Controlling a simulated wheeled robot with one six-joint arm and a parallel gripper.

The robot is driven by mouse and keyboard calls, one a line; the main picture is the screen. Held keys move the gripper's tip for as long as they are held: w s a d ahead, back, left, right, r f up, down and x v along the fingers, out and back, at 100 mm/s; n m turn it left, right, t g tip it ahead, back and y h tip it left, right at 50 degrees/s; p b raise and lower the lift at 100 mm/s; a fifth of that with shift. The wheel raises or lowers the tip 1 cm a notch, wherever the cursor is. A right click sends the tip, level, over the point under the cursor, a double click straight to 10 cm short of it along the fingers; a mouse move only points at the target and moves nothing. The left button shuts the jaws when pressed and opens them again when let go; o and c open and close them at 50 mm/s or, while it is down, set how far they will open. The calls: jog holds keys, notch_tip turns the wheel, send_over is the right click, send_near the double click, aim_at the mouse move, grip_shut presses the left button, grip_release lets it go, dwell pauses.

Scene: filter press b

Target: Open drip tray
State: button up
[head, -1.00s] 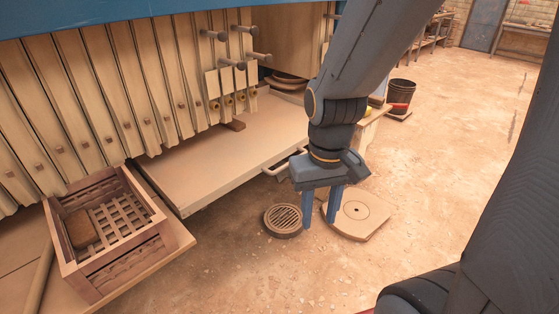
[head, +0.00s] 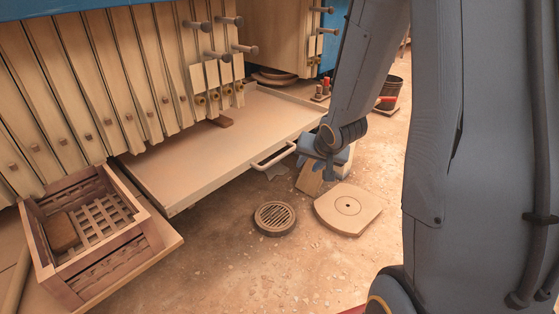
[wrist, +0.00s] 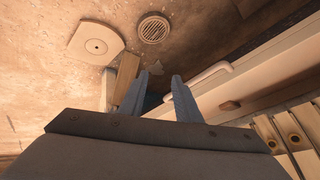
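The drip tray (head: 215,150) is a flat, low-rimmed pale tray that stands out from under the row of press plates. A pale bar handle (head: 273,154) is on its front edge. My gripper (head: 312,158) is just right of the handle in the head view, apart from it. In the wrist view the two blue fingers of my gripper (wrist: 160,77) are spread with nothing between them. The handle (wrist: 212,75) shows there to the right of the fingers. Part of the tray's right end is behind my arm in the head view.
A slatted wooden crate (head: 95,225) holding a brown block stands at the left. A round floor drain (head: 274,217) and a pale floor plate (head: 348,208) with a dark-ringed centre lie in front. A dark bucket (head: 391,93) stands at the back right. Open floor lies in front.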

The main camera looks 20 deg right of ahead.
aim_at(280, 157)
jog(key=shift+w+a+f+m+t+y+b, duration=0.45)
jog(key=shift+w+a+f+m+t+y, duration=0.7)
jog(key=shift+w, duration=1.05)
jog(key=shift+w+a+f+m+t+y+b, duration=0.5)
jog(key=shift+w+f+m+t+y, duration=0.3)
jog(key=shift+w+y, duration=1.05)
jog(key=shift+w+a+f+m+t+y+b, duration=0.45)
jog(key=shift+w+a+f+m+t+y, duration=0.5)
jog(key=shift+w, duration=1.6)
jog(key=shift+d+r, duration=0.15)
jog(key=shift+d, duration=0.05)
grip_shut()
